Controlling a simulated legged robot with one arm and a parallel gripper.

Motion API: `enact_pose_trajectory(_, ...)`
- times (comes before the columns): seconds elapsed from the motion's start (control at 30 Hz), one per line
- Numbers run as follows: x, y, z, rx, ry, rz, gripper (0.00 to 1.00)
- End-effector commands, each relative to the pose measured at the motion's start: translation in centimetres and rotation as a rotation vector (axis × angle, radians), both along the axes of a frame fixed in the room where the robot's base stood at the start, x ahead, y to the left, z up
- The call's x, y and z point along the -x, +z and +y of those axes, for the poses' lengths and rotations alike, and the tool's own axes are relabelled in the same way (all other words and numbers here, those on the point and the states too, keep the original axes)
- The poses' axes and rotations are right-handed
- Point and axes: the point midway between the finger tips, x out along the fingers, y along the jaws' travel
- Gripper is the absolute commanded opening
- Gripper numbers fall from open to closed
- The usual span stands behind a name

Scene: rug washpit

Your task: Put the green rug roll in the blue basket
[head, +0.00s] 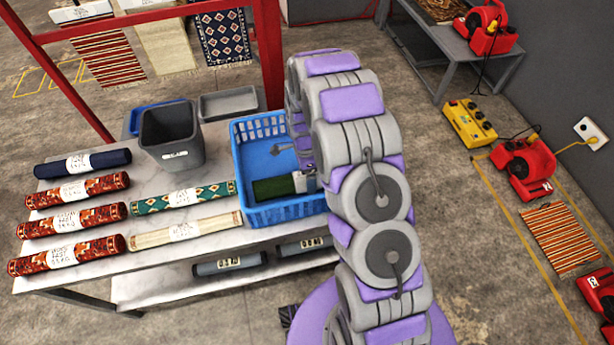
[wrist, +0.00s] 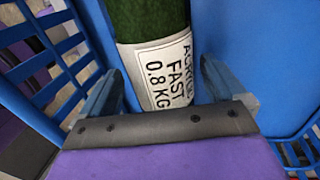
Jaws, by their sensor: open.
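The plain green rug roll (head: 283,187) lies inside the blue basket (head: 284,215), on its floor near the front wall. Its white label faces up at the roll's right end, partly behind my arm. In the wrist view the green roll (wrist: 150,22) and its label, reading "FAST 0.8 KG", show between the fingers of my gripper (wrist: 160,88). The gripper is open, with one finger on each side of the roll and gaps beside it. It is down inside the basket, whose blue walls (wrist: 285,45) show around it. In the head view my arm hides most of the gripper.
A green patterned roll (head: 150,205), a cream roll (head: 155,237), a navy roll (head: 110,160) and several red rolls lie on the table (head: 60,278) left of the basket. A grey bin (head: 172,140) and grey tray (head: 228,103) stand nearby. A red frame post (head: 268,55) rises behind.

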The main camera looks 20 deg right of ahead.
Motion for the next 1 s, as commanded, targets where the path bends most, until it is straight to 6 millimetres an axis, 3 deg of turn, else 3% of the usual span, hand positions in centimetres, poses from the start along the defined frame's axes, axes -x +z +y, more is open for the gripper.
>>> enact_pose_trajectory(0.43, -1.8, 8.6, 0.0, 0.001, 0.001, -0.005, 0.97)
enact_pose_trajectory(0.73, -2.0, 10.6, 0.0, -0.001, 0.004, -0.003, 0.97)
enact_pose_trajectory(0.87, -1.3, 12.4, -0.1, -0.010, 0.056, -0.009, 0.97)
enact_pose_trajectory(1.0, 1.3, 16.2, -0.2, -0.032, 0.188, -0.010, 0.97)
